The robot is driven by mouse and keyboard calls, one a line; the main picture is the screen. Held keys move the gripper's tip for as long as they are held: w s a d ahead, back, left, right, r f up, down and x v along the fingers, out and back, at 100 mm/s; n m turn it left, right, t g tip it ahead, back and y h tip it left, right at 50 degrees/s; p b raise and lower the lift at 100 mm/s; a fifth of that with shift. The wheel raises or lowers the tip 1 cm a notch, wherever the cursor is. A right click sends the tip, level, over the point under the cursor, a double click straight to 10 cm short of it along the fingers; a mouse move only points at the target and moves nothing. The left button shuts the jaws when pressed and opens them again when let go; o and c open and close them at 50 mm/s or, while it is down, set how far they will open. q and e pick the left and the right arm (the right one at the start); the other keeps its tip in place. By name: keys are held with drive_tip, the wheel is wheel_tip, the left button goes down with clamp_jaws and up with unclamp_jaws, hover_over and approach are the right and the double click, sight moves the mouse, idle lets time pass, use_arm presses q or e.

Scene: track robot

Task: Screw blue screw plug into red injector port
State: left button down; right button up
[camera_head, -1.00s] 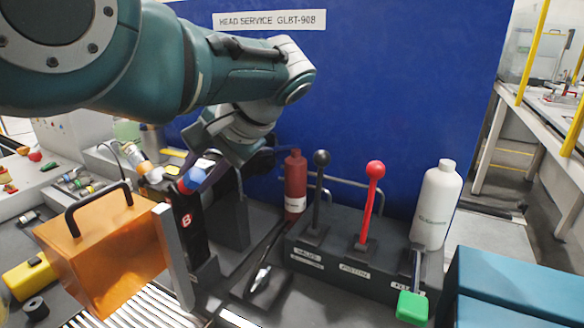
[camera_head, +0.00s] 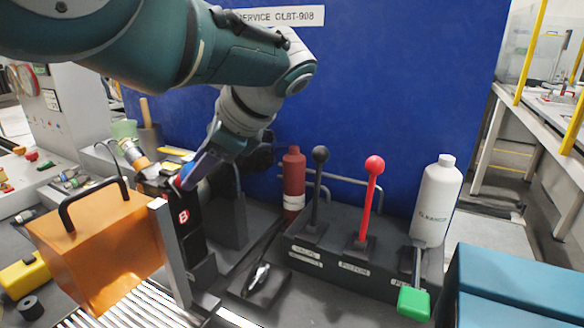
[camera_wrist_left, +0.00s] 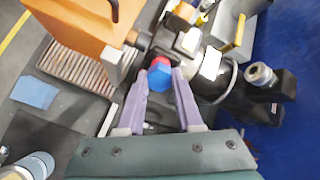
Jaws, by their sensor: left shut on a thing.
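My left gripper (camera_wrist_left: 160,82) is shut on the blue screw plug (camera_wrist_left: 160,78), with one purple finger on each side of it in the left wrist view. The red injector port (camera_wrist_left: 157,61) shows as a red rim just beyond the plug; they overlap in this view, and I cannot tell how far the plug is seated. In the head view my left gripper (camera_head: 190,175) reaches down to the red port (camera_head: 177,184) above the black block marked B; the fingers mostly hide the plug there. My right gripper is not in view.
An orange box with a black handle (camera_head: 98,245) stands left of the block. A red bottle (camera_head: 293,180), a black lever (camera_head: 318,190), a red-knobbed lever (camera_head: 369,205) and a white bottle (camera_head: 437,200) stand to the right. A blue panel (camera_head: 390,80) closes off the back.

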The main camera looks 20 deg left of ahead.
use_arm(q)
drive_tip(key=m, duration=0.3)
drive_tip(key=shift+w+a+r+m, duration=0.35)
drive_tip(key=shift+m, duration=0.05)
drive_tip(key=m, duration=0.3)
drive_tip(key=shift+m+b, duration=0.3)
drive_tip(key=shift+m, duration=0.8)
drive_tip(key=m, duration=0.5)
drive_tip(key=shift+m+y, duration=0.3)
drive_tip(key=m, duration=0.4)
drive_tip(key=shift+w+a+r, duration=0.1)
